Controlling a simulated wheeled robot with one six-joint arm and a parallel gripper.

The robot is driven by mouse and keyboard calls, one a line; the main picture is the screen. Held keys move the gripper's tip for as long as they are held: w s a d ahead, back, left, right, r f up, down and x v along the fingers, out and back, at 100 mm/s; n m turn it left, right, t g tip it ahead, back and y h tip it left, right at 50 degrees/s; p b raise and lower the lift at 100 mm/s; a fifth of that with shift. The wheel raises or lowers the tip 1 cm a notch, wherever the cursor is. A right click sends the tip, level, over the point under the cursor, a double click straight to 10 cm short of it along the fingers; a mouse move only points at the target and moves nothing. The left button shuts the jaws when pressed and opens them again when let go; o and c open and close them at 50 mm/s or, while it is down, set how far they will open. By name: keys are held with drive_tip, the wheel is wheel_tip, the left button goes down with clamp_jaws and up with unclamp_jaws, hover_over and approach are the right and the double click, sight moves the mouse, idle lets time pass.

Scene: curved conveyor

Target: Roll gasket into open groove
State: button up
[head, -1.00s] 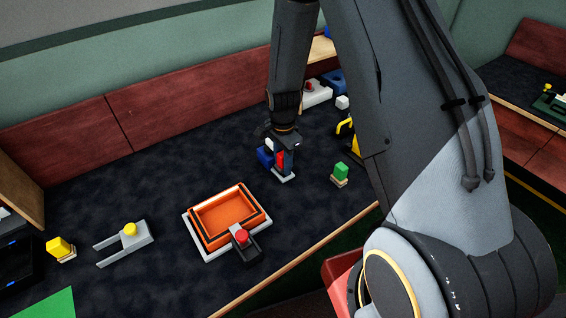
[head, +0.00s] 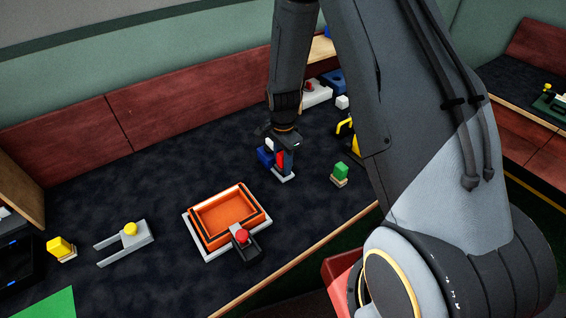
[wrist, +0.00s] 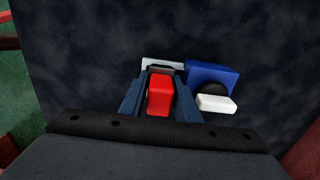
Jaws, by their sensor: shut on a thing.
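My gripper (head: 283,160) is shut on a red block (wrist: 158,96), which sits between its two fingers in the wrist view. In the head view the fingers and wrist partly hide this block. A pale plate (head: 285,178) lies just under the fingertips; whether the block touches it is unclear. An orange tray (head: 207,238) stands on a white base left of and nearer than my gripper. A dark band (head: 200,213) runs around its opening; I cannot tell gasket from groove. A dark piece with a red knob (head: 241,236) lies across its near right side.
A blue block (wrist: 226,70) stands close beside my gripper. A grey fork-shaped piece (head: 112,252) and a yellow block (head: 60,246) lie left. Dark tabletop between gripper and tray is clear.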

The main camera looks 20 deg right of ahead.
drive_tip(key=shift+r+p, duration=2.2)
drive_tip(key=shift+r, duration=1.3)
